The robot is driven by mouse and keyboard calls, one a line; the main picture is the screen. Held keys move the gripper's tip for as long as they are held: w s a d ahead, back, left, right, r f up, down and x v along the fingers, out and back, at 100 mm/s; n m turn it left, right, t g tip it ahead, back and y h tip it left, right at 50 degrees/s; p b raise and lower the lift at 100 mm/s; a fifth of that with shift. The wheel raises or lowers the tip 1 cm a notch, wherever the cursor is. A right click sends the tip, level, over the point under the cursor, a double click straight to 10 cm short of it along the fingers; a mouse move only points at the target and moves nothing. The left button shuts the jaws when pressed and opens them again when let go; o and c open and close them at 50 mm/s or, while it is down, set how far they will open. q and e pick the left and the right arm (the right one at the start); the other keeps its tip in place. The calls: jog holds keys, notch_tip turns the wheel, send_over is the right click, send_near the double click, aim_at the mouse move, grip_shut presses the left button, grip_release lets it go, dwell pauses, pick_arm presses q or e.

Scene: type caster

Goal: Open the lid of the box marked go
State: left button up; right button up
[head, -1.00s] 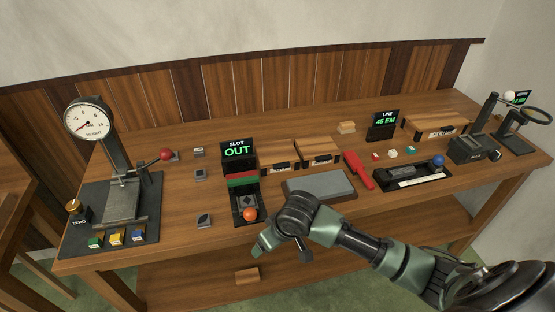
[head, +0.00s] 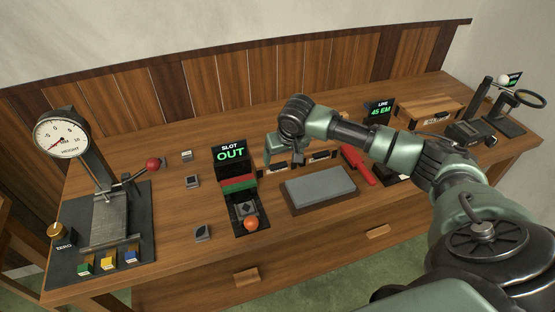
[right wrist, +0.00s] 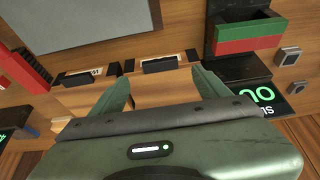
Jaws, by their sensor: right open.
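Two small wooden boxes with dark pulls and small labels stand side by side at the back of the bench: the left box (head: 272,170) and the right box (head: 323,156). My right gripper (head: 283,160) is above the left box, pointing down, open and empty. In the right wrist view its fingers (right wrist: 162,90) are spread on either side of a wooden lid, with the dark pull (right wrist: 160,65) beyond them. I cannot tell whether they touch it. I cannot read "go" on any label. My arm hides part of both boxes. My left gripper is not in view.
The OUT display (head: 230,153) with its red and green block is just left of the boxes. A grey slab (head: 320,188) lies in front, a red-handled tool (head: 358,165) to the right. A larger wooden box (head: 430,108) stands further right. A height gauge (head: 62,133) is at far left.

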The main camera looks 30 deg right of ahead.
aim_at(279, 166)
jog(key=x, duration=0.2)
jog(key=shift+s+f, duration=0.1)
jog(key=shift+f, duration=0.25)
jog(key=shift+p+x, duration=0.35)
jog(key=shift+x, duration=0.85)
jog(key=shift+w+f, duration=0.1)
jog(key=shift+w, duration=0.25)
jog(key=shift+s, duration=0.15)
jog(key=c, duration=1.4)
grip_shut()
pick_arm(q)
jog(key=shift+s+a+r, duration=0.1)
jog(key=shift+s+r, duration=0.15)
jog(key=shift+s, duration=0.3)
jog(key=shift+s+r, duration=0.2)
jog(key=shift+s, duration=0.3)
